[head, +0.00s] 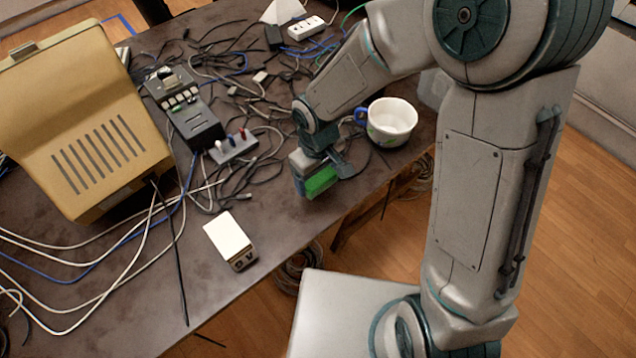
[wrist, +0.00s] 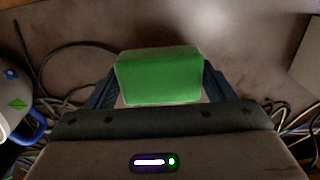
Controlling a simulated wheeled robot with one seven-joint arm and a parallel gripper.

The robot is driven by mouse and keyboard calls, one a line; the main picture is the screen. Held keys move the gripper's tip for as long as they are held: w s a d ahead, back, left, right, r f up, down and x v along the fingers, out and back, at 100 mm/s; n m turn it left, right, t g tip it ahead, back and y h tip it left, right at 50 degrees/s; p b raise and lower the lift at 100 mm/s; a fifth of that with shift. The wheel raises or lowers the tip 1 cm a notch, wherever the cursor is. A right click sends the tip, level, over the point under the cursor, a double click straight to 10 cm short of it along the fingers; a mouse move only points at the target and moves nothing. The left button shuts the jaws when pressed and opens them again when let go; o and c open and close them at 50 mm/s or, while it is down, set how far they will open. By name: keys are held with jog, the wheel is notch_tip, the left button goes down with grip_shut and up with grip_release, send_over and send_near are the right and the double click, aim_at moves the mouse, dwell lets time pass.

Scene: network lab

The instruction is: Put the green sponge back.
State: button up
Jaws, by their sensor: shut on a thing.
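The green sponge (head: 321,181) is held in my gripper (head: 318,172), near the front edge of the table. In the wrist view the sponge (wrist: 160,76) sits between the two dark fingers of my gripper (wrist: 160,88), which are shut on its sides. A pale layer shows along its lower edge there. I cannot tell whether its underside touches the table.
A white mug (head: 391,122) with a blue handle stands right of my gripper. A white box (head: 230,240) lies front left. A power strip (head: 234,146), a black device (head: 186,108), a beige case (head: 85,130) and tangled cables crowd the table (head: 275,215). The front edge is partly clear.

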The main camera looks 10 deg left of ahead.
aim_at(318, 184)
notch_tip(318, 184, down, 4)
jog(key=shift+r, duration=0.1)
jog(key=o, duration=0.9)
notch_tip(318, 184, up, 12)
jog(key=shift+r+p, duration=0.1)
jog(key=shift+p, duration=0.35)
jog(key=s+d+r+m+t, duration=0.1)
jog(key=s+d+r+m, duration=0.1)
jog(key=d, duration=0.5)
jog(key=s+d+r+m+t, duration=0.1)
jog(key=d+r+m, duration=0.3)
jog(key=d, duration=0.4)
jog(key=s+d+r+m, duration=0.4)
jog(key=d, duration=0.3)
jog(key=shift+s+d+t, duration=0.1)
jog(key=shift+d+t, duration=0.2)
jog(key=shift+t, duration=0.1)
